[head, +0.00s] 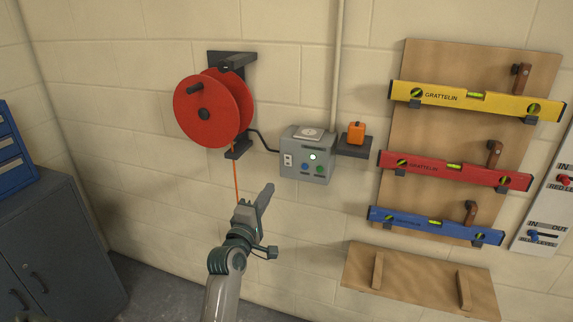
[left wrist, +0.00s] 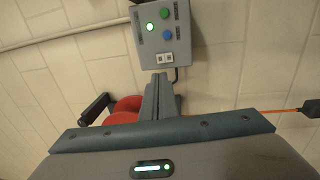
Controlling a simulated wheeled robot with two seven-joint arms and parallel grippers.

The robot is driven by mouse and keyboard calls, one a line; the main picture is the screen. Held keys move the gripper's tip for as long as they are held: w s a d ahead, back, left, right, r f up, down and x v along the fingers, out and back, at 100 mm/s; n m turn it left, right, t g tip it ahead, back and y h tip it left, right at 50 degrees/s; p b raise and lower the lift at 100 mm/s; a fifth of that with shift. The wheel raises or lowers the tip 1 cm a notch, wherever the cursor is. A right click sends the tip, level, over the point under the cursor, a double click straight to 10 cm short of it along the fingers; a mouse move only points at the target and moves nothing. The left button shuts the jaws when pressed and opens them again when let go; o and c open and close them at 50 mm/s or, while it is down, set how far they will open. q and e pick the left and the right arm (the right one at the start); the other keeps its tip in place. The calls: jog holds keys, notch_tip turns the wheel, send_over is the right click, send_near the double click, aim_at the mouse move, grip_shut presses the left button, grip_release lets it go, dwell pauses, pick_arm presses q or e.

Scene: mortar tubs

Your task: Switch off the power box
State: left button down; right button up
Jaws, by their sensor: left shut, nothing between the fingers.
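The grey power box (head: 294,172) is mounted on the block wall, right of the red reel. Its face has a bright white lamp (head: 312,156), a blue button (head: 304,166), a green button (head: 319,169) and a small white double switch or socket (head: 287,160). My left gripper (head: 267,190) is below and left of the box, shut and empty, with its fingers pointing up. In the left wrist view the box (left wrist: 148,50) is beyond the shut fingertips (left wrist: 159,78), with its lamp lit; I cannot tell the exact gap. My right gripper is not in view.
A red reel (head: 200,112) with an orange cord hangs left of the box. A small shelf (head: 354,150) with an orange item adjoins its right. A wooden board (head: 418,62) with several spirit levels is further right. A dark cabinet (head: 60,245) stands at left.

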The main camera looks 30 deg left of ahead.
pick_arm(q)
jog(key=p, duration=0.4)
send_near(288, 157)
jog(key=x, duration=0.4)
jog(key=shift+w+a+f, duration=0.1)
jog(key=shift+w, duration=0.05)
jog(key=shift+x, duration=1.05)
jog(key=shift+f, duration=0.1)
jog(key=shift+w, duration=0.2)
jog(key=shift+s, duration=0.1)
